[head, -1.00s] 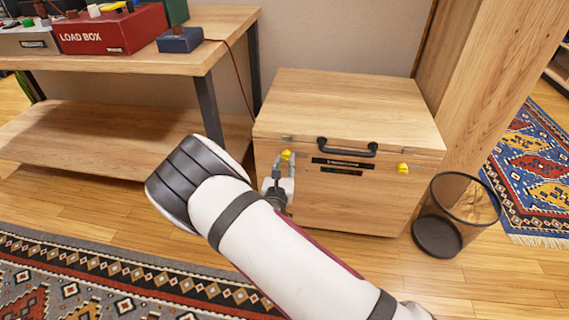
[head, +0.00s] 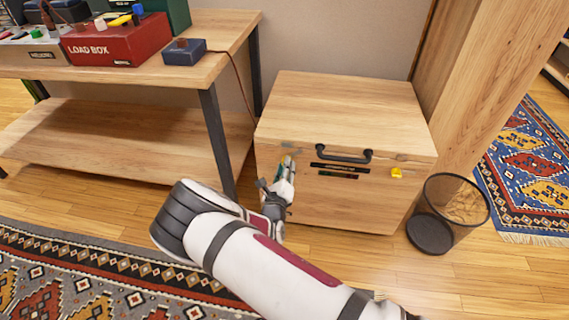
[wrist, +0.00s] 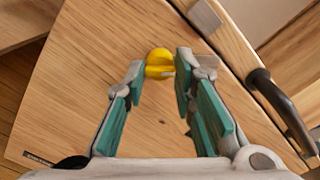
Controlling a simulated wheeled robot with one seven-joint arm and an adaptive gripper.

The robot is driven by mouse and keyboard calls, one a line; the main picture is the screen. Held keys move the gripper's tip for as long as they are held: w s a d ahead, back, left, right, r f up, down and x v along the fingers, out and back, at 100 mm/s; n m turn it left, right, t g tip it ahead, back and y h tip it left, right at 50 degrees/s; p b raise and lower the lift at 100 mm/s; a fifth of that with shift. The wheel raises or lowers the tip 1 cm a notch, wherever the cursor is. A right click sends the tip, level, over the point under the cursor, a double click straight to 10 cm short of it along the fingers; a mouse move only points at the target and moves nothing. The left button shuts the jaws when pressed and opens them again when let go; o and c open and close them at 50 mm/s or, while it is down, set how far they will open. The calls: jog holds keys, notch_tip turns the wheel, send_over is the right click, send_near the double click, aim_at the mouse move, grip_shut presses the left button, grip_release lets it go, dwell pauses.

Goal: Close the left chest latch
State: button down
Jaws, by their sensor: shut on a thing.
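The wooden chest (head: 340,105) stands on the floor with its lid down and a black handle (head: 343,155) at the front. The left chest latch is a yellow knob (wrist: 158,62) on the front face, below a grey metal plate (wrist: 205,15) in the wrist view. My gripper (wrist: 160,70) has its teal-padded fingers on either side of this knob and is shut on it. In the head view my gripper (head: 287,165) mostly hides the left latch. The right latch (head: 396,173), also yellow, is clear of my gripper.
A wire waste basket (head: 447,215) stands right of the chest, near a wooden post (head: 492,90). A workbench (head: 215,60) with a red load box (head: 117,42) is at the left. A patterned rug (head: 90,265) lies in front.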

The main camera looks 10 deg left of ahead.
jog(key=n+p, duration=0.2)
jog(key=n, duration=0.7)
jog(key=shift+n, duration=0.4)
dwell(0.4)
jog(key=c, duration=1.3)
grip_release()
jog(key=s, duration=1.2)
jog(key=shift+a, duration=0.25)
